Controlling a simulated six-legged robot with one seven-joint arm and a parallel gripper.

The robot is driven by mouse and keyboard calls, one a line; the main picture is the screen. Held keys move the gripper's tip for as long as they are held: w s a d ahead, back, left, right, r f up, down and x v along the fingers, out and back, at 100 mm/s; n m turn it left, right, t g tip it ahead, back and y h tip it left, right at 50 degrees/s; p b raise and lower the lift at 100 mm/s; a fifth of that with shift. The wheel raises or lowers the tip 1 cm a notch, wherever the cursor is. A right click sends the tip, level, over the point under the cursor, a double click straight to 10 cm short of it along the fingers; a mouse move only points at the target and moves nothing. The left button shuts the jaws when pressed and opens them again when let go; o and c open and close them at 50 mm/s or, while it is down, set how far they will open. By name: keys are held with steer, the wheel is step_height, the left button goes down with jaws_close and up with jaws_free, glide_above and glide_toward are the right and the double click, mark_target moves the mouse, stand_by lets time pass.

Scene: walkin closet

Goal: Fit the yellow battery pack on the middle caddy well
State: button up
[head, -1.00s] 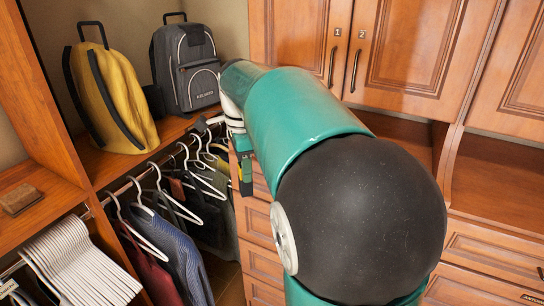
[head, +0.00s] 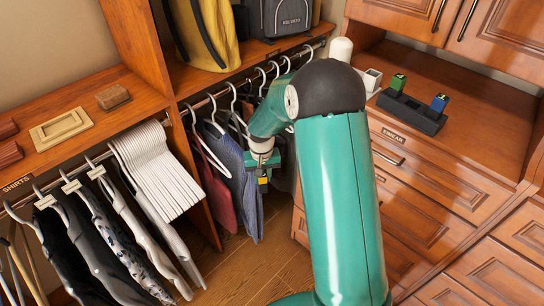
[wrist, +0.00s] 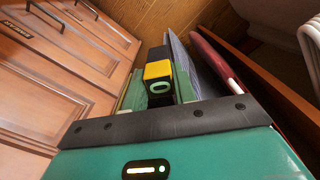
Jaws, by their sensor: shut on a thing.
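My gripper (wrist: 160,92) is shut on the yellow battery pack (wrist: 157,71), which has a black body and a yellow end with a pale ring. In the head view my gripper (head: 263,178) points down in front of the hanging clothes, with only a small bit of yellow showing. The dark caddy (head: 412,119) sits on the wooden counter at the right, well apart from my gripper. A green pack (head: 398,83) stands in its left well and a blue pack (head: 438,103) in its right well. The middle well between them looks empty.
Hanging clothes (head: 238,165) are close beside and behind my gripper. Drawers (head: 440,190) stand below the counter to the right. A white box (head: 371,79) and a white rounded object (head: 341,50) are left of the caddy. Some counter around the caddy is clear.

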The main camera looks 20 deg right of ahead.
steer(key=shift+n, duration=0.8)
steer(key=f, duration=0.1)
steer(key=a+f, duration=0.1)
steer(key=f, duration=0.2)
steer(key=shift+s+a, duration=0.35)
steer(key=shift+s, duration=0.05)
steer(key=shift+r, duration=0.15)
